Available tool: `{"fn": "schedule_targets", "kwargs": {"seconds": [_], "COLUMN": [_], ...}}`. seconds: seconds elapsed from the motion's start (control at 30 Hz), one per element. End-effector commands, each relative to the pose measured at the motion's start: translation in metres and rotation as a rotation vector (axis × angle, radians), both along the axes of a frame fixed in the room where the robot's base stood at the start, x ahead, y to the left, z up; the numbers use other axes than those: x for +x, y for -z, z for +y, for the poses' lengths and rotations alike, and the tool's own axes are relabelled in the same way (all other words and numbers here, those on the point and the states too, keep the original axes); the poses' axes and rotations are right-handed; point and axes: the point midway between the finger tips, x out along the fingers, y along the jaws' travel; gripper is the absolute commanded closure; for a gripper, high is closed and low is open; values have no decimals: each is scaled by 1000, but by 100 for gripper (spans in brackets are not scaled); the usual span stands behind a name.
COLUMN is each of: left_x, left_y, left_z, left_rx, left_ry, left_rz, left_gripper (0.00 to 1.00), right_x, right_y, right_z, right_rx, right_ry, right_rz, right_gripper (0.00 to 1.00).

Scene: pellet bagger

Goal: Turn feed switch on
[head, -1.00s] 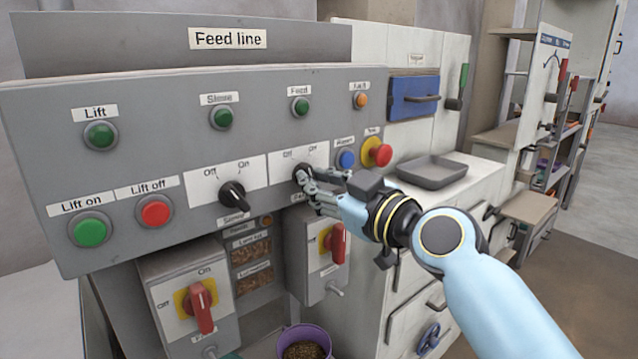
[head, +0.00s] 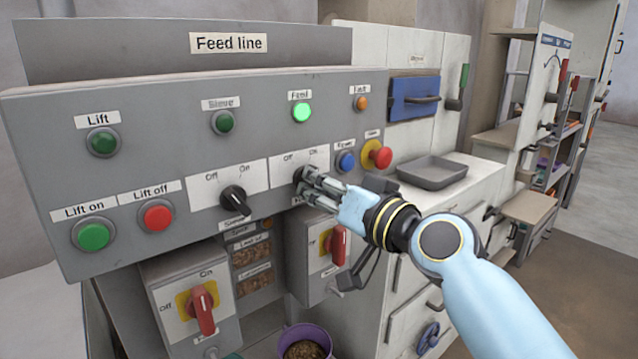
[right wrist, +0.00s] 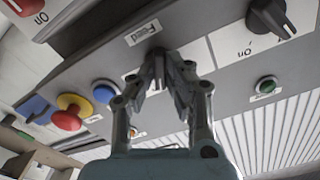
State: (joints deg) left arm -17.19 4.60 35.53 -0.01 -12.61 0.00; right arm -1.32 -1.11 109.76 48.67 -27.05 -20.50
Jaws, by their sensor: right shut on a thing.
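The feed switch (head: 299,174) is a black rotary knob on a white plate marked Off and On, on the grey Feed line panel. My right gripper (head: 306,179) is shut on it and hides most of the knob. The right wrist view shows the fingers (right wrist: 163,75) closed around the knob beside the Feed label. The Feed lamp (head: 301,112) above glows bright green. My left gripper is not in view.
The sieve knob (head: 235,199) sits just left of my right gripper. The blue reset button (head: 346,161) and red stop button (head: 382,157) are close on the right. Red-handled switches (head: 202,307) and a purple bucket (head: 306,341) are below.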

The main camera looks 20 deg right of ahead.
Motion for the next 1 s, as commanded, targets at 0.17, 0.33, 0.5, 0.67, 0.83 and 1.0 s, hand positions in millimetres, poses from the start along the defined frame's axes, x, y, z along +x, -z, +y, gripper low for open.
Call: {"fn": "schedule_targets", "kwargs": {"seconds": [0.17, 0.33, 0.5, 0.67, 0.83, 1.0], "left_x": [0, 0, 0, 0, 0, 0], "left_y": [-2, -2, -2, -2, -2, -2], "left_z": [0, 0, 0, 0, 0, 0], "left_rx": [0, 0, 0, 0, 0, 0], "left_ry": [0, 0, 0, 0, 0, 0], "left_rz": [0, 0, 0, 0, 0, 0], "left_gripper": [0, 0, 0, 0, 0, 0], "right_x": [0, 0, 0, 0, 0, 0], "right_y": [1, 1, 1, 2, 1, 1], "right_z": [0, 0, 0, 0, 0, 0], "right_rx": [53, 76, 82, 82, 81, 81], "right_ry": [0, 0, 0, 0, 0, 0], "right_rz": [23, 30, 33, 33, 33, 30], "right_gripper": [100, 100, 100, 100, 74, 64]}}
